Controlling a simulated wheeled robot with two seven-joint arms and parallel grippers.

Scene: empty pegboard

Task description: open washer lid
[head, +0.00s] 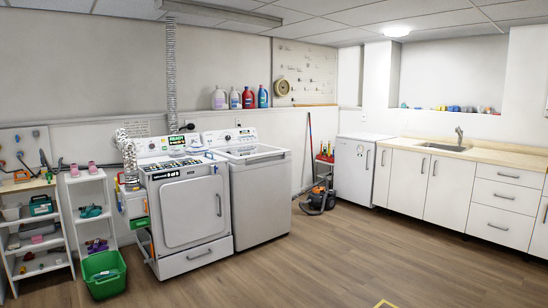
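The washer (262,200) is a white top-loading machine standing against the back wall, left of the picture's middle. The control panel (230,136) rises behind the lid. The washer is some distance ahead of me across the floor. Neither of my grippers is in view.
A white front-loading dryer (195,208) stands close beside the washer on its left. A green bin (104,274) stands before the left shelves. A canister vacuum (318,197) sits right of the washer. White cabinets (425,188) line the right. The middle wooden floor (300,255) is clear.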

